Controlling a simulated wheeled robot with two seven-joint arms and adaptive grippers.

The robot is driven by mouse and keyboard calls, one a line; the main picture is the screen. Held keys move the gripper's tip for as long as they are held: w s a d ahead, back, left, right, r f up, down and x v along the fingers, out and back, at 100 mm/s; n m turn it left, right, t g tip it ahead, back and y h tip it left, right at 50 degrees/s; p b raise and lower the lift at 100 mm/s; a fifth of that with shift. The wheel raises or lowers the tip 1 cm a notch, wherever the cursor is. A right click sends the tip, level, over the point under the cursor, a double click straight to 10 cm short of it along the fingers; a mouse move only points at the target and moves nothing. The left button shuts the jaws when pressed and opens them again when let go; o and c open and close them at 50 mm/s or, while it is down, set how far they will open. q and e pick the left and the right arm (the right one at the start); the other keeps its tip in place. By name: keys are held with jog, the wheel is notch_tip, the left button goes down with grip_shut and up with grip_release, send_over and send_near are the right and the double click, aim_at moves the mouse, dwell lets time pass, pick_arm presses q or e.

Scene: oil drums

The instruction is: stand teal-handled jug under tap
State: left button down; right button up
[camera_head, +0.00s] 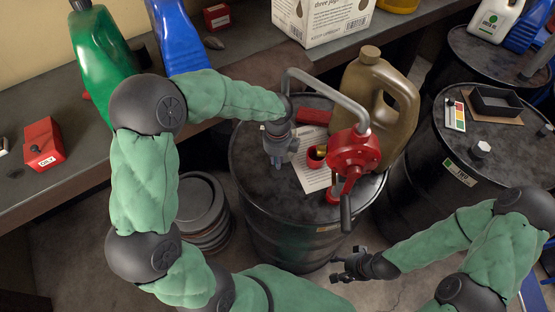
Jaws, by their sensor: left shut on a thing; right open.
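A red hand pump (354,152) stands on a black drum (250,178). Its grey pipe (325,76) arches to the left, and the downturned end is the tap, above my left gripper. My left gripper (279,152) is over the left part of the drum top, below the pipe's end. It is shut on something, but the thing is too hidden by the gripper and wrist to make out. I cannot pick out a teal handle or the jug clearly. My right gripper (345,264) is open and empty, low in front of the drum.
A tan canister (382,105) stands behind the pump. A paper sheet (312,177) and a red block (313,117) lie on the drum. A second drum (440,150) at right holds a black tray (495,101). Green (103,50) and blue (178,40) containers stand on the bench.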

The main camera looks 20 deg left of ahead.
pick_arm(q)
jog(key=shift+f, duration=0.45)
jog(key=c, duration=1.2)
grip_release()
jog(key=shift+o, duration=0.2)
notch_tip(320, 180, up, 12)
jog(key=shift+f, duration=0.1)
